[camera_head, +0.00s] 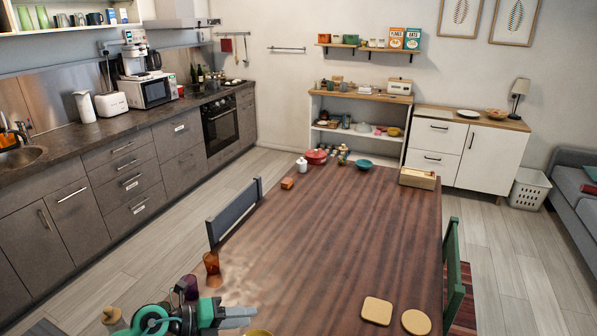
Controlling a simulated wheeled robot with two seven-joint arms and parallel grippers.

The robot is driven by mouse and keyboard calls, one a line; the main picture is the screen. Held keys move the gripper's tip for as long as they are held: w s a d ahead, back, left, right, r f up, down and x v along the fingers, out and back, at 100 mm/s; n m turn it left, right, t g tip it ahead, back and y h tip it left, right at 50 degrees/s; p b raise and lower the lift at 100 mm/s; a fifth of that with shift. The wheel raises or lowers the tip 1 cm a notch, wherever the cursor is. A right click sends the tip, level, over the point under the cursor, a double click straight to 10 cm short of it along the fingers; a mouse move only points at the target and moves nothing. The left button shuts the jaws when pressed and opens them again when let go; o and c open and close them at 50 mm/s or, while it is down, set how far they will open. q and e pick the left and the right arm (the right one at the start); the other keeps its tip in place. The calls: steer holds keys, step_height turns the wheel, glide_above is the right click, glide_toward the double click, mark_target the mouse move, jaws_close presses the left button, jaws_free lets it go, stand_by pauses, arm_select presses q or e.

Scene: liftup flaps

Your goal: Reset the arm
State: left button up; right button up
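My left gripper (238,316) is at the bottom edge of the head view, over the near left end of the brown wooden table (320,250). Its two grey fingers point right and lie close together, with nothing visible between them. An orange-brown glass (211,263) and a dark purple cup (190,287) are just behind it. A yellowish round item (259,333) shows partly below the fingertips, cut off by the frame edge. My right gripper is not in view.
Two tan coasters (377,311) lie at the table's near right. A red pot (316,156), a white jar (302,165), a blue bowl (364,164) and a wooden box (418,179) stand at its far end. Chairs (235,210) flank the table; its middle is clear.

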arm_select(q)
step_height(320, 180, up, 9)
steer(key=n+t, duration=1)
steer(key=s+a+f+n+t+y, duration=0.3)
steer(key=a+n+y, duration=0.6)
steer(key=n+y, duration=0.45)
steer(key=s+a+f+n+g+y, duration=0.2)
steer(key=s+a+f+n+g, duration=0.2)
steer(key=s+f+n+g, duration=0.4)
steer(key=s+d+f+g+h, duration=0.1)
steer(key=s+d+f+g, duration=0.2)
steer(key=s, duration=0.5)
steer(key=s+f+g+h, duration=0.2)
steer(key=s+f+g, duration=0.1)
steer(key=s+f, duration=0.3)
steer(key=s+f+g, duration=0.1)
steer(key=s+f, duration=0.1)
steer(key=f, duration=1.4)
steer(key=s+f+g, duration=0.1)
steer(key=s+f, duration=0.1)
steer(key=f, duration=1.4)
steer(key=s+a+f+g, duration=0.1)
steer(key=s+a+f, duration=0.2)
steer(key=s+f, duration=1.4)
steer(key=shift+s+f, duration=0.35)
steer(key=shift+s, duration=0.2)
